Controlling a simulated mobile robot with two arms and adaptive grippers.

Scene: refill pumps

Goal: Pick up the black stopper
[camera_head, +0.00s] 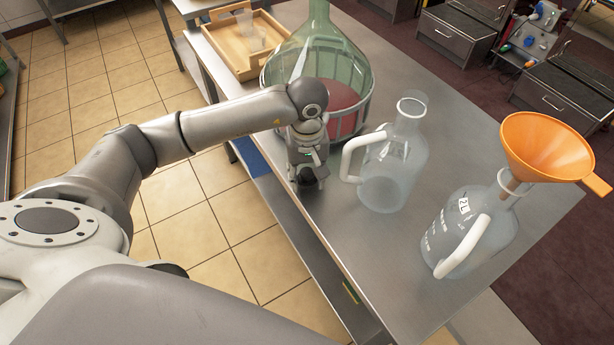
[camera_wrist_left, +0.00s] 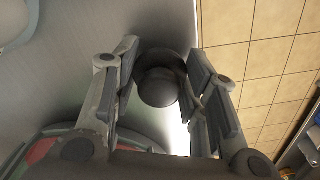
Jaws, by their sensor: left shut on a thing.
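The black stopper (camera_wrist_left: 158,86) is between the two fingers of my left gripper (camera_wrist_left: 163,75) in the left wrist view, with its rounded knob facing the camera. In the head view my left gripper (camera_head: 308,178) points down at the table's left edge, and the dark stopper (camera_head: 309,186) shows at its fingertips. The left gripper is shut on the stopper. I cannot tell whether the stopper still touches the metal table (camera_head: 400,262). My right gripper is not in view.
A large green glass demijohn (camera_head: 318,50) with red contents stands behind the gripper. A clear handled jug (camera_head: 398,160) stands close to its right. Another jug (camera_head: 478,240) holds an orange funnel (camera_head: 545,145). A wooden tray (camera_head: 228,50) with clear vessels lies at the far end.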

